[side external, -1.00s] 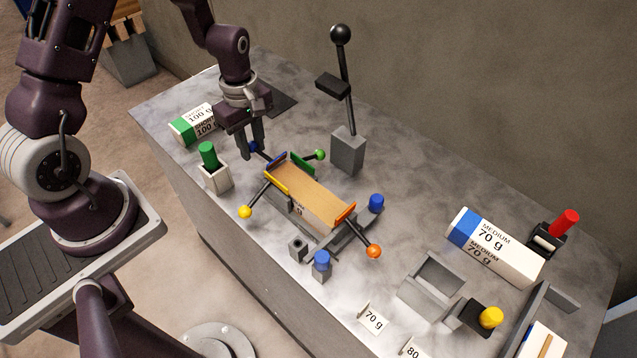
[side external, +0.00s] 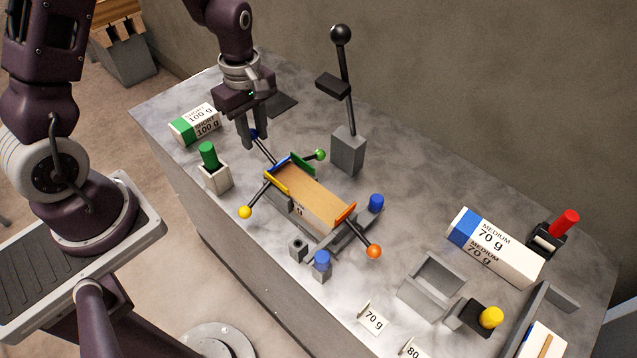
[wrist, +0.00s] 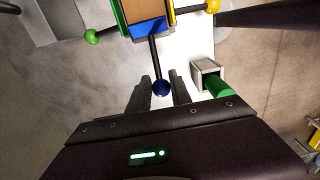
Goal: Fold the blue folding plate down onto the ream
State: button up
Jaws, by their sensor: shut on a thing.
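The brown ream (side external: 312,193) lies in the folding fixture in the middle of the table. The blue folding plate (side external: 278,162) is at its far-left end, with a dark rod ending in a blue ball (wrist: 162,88). It also shows in the wrist view (wrist: 151,29), at the ream's end and tilted; its exact angle is hard to tell. My gripper (side external: 252,143) is at the rod's outer end, its fingers (wrist: 161,91) on both sides of the blue ball, shut on it. The fingers partly hide the ball in the side view.
Yellow (side external: 276,182), green (side external: 303,165) and orange (side external: 345,212) plates with ball-ended rods surround the ream. A green-handled tool in a holder (side external: 215,178) stands to the left. A lever post (side external: 348,152) stands behind. A wrapped 70 g ream (side external: 495,248) lies right.

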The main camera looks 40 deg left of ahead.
aim_at(267, 152)
jog(key=shift+d+r, duration=0.55)
jog(key=shift+r, duration=0.05)
jog(key=shift+d+r, duration=0.4)
jog(key=shift+d, duration=0.25)
jog(key=shift+d+r, duration=0.4)
jog(key=shift+d, duration=0.25)
grip_shut()
jog(key=o, duration=1.7)
grip_release()
notch_tip(267, 152, up, 7)
jog(key=s+d+r+m+t, duration=0.3)
jog(key=s+r+m+t, duration=0.2)
jog(key=s+r+m, duration=0.8)
jog(key=s+m, duration=0.4)
jog(key=m, duration=0.1)
jog(key=shift+d+t, duration=0.15)
jog(key=shift+t, duration=0.15)
